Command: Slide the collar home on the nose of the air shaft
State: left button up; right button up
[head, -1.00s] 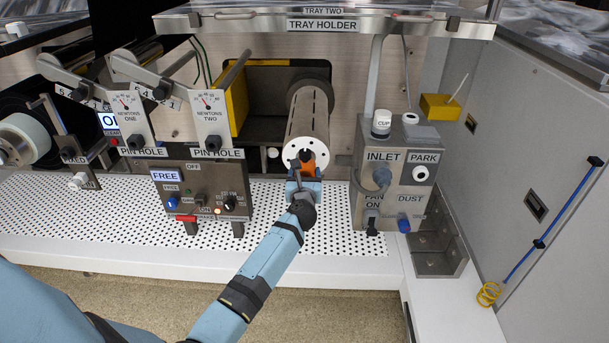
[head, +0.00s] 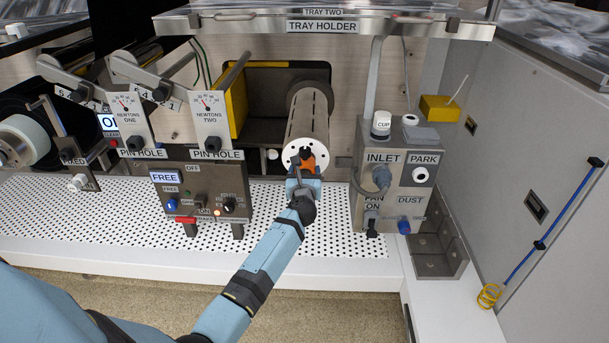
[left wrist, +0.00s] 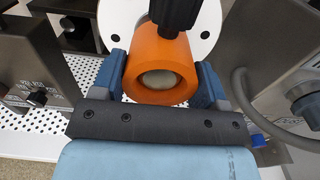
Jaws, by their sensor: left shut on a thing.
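The air shaft (head: 308,118) is a grey slotted cylinder pointing toward me, with a white round end face (head: 292,156) with holes. My left gripper (head: 304,172) is in front of that face. It is shut on the orange collar (head: 309,158). In the left wrist view the collar (left wrist: 143,83) is a thick orange ring between the two blue fingers (left wrist: 160,85), with a dark knob at its top. A pale round end (left wrist: 159,79) shows inside its bore. The white face (left wrist: 207,18) is behind it; whether they touch is hidden. My right gripper is not in view.
Left of the shaft stands a control box (head: 203,190) with switches. To the right is a grey unit (head: 396,190) labelled INLET and PARK, with a hose. A perforated white shelf (head: 305,232) lies below. A tray holder (head: 322,26) spans above.

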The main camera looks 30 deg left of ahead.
aim_at(305, 153)
pick_arm(q)
jog(key=shift+x, duration=0.95)
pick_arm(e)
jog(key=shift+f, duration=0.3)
pick_arm(q)
jog(key=o, duration=1.3)
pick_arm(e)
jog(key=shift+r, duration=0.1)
pick_arm(q)
jog(key=shift+o, duration=0.2)
